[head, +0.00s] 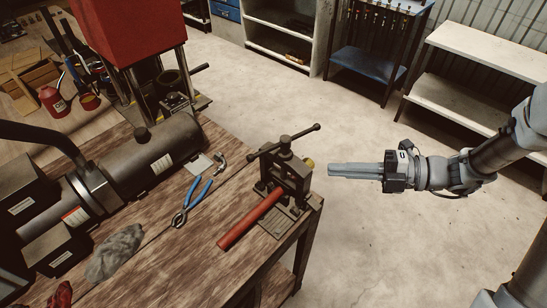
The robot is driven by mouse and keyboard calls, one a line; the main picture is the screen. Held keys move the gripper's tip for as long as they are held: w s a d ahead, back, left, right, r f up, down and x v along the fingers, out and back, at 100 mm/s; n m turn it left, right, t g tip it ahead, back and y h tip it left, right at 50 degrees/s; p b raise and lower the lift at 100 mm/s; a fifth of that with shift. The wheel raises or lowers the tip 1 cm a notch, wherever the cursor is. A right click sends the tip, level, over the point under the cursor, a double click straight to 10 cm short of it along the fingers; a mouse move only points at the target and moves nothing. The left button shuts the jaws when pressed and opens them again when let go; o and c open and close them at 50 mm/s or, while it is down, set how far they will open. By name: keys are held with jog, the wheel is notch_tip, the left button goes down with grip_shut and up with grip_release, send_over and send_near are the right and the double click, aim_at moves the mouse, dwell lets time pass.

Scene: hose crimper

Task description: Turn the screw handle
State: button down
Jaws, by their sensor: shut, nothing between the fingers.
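The hose crimper (285,175) stands upright near the right corner of the wooden workbench. Its screw handle (284,143) is a dark bar with knobbed ends across the top, slanting up to the right. A red hose (251,219) lies at the crimper's base and runs down to the left. My gripper (332,170) is shut and empty. It is to the right of the crimper, apart from it and past the bench edge, with its fingers pointing left toward the crimper. The handle's right knob is above and left of the fingertips.
Blue-handled pliers (192,200), a grey rag (115,252) and a dark cylindrical tank (150,155) are on the workbench (200,268) left of the crimper. A red press (125,28) stands behind. Shelves (470,55) line the back wall. The concrete floor between is clear.

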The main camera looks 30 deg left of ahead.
jog(key=r, duration=0.1)
send_near(261, 154)
jog(key=s+a, duration=0.1)
jog(key=s, duration=0.2)
jog(key=a, duration=0.1)
jog(key=a+p, duration=0.1)
jog(key=a+f, duration=0.1)
jog(key=shift+w+a+f+n, duration=0.1)
jog(key=shift+w+a+n, duration=0.2)
jog(key=shift+w, duration=0.1)
jog(key=shift+w+a+f, duration=0.15)
jog(key=shift+w+a, duration=0.15)
jog(key=shift+a, duration=0.1)
jog(key=shift+s+a+y, duration=0.1)
jog(key=shift+a+y, duration=0.05)
jog(key=shift+y, duration=0.15)
jog(key=shift+t, duration=0.3)
